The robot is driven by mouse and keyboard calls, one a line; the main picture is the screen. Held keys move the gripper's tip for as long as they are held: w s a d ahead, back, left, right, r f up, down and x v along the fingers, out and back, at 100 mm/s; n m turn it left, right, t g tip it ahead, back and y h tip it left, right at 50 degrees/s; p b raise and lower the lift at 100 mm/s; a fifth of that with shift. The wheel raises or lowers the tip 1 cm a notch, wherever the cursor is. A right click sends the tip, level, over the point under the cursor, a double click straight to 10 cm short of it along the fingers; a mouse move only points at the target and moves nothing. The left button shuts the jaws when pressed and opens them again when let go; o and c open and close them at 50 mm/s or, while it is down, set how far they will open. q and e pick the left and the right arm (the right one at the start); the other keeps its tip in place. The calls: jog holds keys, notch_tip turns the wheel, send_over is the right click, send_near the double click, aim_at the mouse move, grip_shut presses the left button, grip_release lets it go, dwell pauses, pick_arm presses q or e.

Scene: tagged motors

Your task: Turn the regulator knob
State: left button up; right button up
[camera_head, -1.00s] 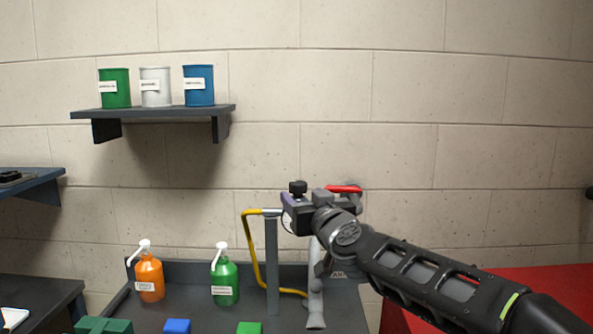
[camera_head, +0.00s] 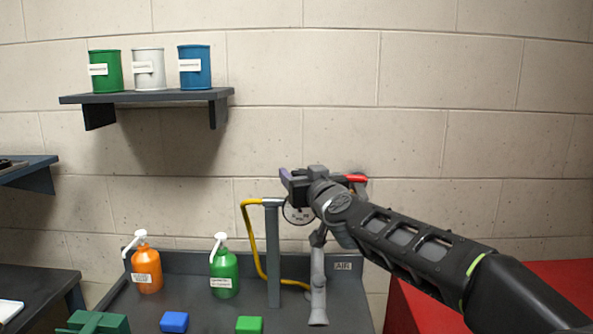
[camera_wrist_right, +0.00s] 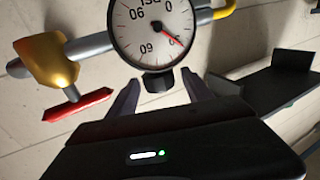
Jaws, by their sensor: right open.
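The regulator's round white gauge (camera_wrist_right: 153,28) is large in the right wrist view, its dial upside down with a red needle. The black knob (camera_wrist_right: 158,82) sits beside the gauge, between the two fingers of my open right gripper (camera_wrist_right: 161,92). Small gaps seem to show between knob and fingers. In the head view my right gripper (camera_head: 292,184) is just above the gauge (camera_head: 298,214), which is partly covered, and the knob is hidden there. My left gripper is not in view.
A red valve handle (camera_wrist_right: 77,105) on a brass fitting (camera_wrist_right: 47,62) is close beside the gripper. A yellow hose (camera_head: 256,240) and grey post (camera_head: 273,255) stand left of it. Orange (camera_head: 147,269) and green (camera_head: 223,272) bottles stand on the dark bench further left.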

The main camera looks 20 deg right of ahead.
jog(key=w, duration=0.3)
jog(key=shift+w+d, duration=0.25)
jog(key=shift+w, duration=0.15)
grip_shut()
dwell(0.3)
